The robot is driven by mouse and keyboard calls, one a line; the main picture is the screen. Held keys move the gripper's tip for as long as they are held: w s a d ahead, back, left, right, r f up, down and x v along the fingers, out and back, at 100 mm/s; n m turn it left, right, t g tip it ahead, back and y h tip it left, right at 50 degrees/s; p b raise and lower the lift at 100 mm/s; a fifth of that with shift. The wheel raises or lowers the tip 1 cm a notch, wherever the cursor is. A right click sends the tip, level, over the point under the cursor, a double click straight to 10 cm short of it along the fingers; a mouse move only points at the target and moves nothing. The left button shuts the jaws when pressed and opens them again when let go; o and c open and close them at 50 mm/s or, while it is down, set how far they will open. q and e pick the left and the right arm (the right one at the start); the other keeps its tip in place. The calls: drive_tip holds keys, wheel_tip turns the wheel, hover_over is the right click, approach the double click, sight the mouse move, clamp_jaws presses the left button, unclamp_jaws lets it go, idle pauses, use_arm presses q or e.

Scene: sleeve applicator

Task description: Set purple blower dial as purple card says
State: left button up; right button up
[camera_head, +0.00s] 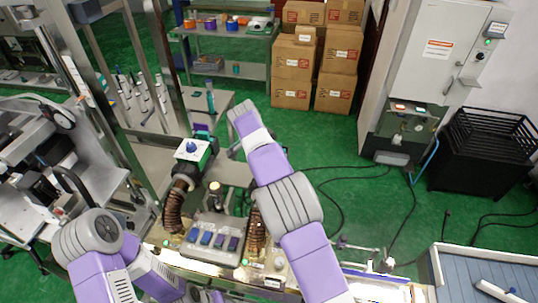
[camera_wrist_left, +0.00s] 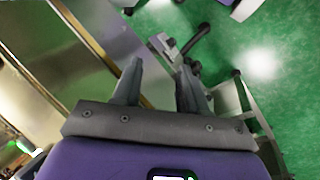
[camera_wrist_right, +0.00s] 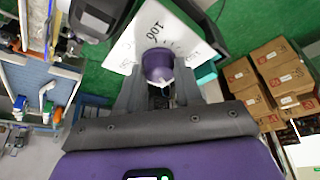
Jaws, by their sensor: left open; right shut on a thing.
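My right gripper (camera_wrist_right: 157,84) is shut on the dial, one finger on each side. The fingers hide part of the dial, and I cannot read its setting. In the left wrist view my left gripper (camera_wrist_left: 160,75) is open and empty beside a metal frame. I cannot make out a readable purple card. In the head view my right arm hides the purple dial.
A green blower with a blue dial (camera_head: 192,148) stands on the bench by a brown hose (camera_head: 173,208). A grey block with several blue and purple keys (camera_head: 212,238) sits in front. Cardboard boxes (camera_head: 292,75) stand at the back. Cables cross the green floor.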

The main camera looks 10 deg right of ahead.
drive_tip(key=o, duration=1)
drive_tip(key=shift+o, duration=0.2)
drive_tip(key=v, duration=0.7)
drive_tip(key=shift+a+r, duration=0.15)
drive_tip(key=shift+r, duration=0.2)
drive_tip(key=shift+s, duration=0.1)
